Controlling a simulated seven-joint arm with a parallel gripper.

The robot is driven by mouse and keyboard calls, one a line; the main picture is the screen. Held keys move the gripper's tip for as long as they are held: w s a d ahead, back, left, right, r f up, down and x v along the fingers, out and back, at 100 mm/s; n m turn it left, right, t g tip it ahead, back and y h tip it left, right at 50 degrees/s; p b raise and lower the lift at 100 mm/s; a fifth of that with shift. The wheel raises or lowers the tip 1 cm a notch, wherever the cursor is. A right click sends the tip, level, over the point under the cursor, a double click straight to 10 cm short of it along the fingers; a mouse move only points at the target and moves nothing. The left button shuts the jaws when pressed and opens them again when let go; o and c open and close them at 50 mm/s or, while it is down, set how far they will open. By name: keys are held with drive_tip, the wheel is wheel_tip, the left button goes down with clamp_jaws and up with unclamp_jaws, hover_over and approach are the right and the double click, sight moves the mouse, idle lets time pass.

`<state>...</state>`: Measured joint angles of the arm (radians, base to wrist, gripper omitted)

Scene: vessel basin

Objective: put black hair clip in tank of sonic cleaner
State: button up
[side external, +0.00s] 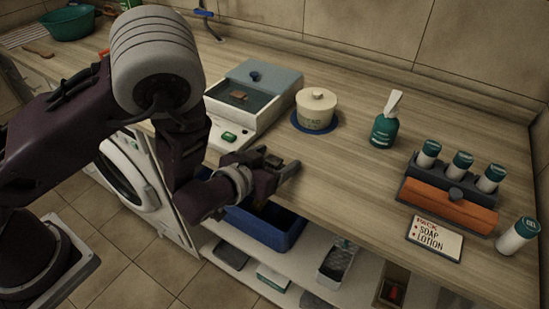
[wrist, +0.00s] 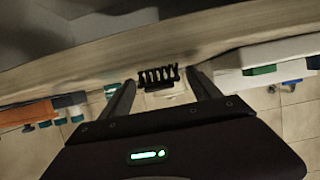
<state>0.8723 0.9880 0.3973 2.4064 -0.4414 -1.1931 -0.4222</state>
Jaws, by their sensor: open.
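The black hair clip (wrist: 158,77) shows its row of teeth in the wrist view, between and slightly beyond my fingertips, with a gap to each finger. My gripper (wrist: 160,90) is open around the line to the clip. In the side external view my gripper (side external: 279,164) is low at the counter's front edge, right of the sonic cleaner; a dark shape between its fingers may be the clip. A small brown piece (side external: 238,95) shows at the tank.
A lidded cream pot (side external: 316,108) on a blue mat stands right of the cleaner. A blue bin (side external: 262,226) is below the counter edge. The counter's middle is clear.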

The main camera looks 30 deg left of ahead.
sight(272, 163)
drive_tip(key=v, duration=0.3)
drive_tip(key=shift+s+d, duration=0.15)
drive_tip(key=shift+s, duration=0.2)
drive_tip(key=shift+o, duration=0.5)
drive_tip(key=shift+s+r, duration=0.4)
drive_tip(key=shift+s, duration=0.15)
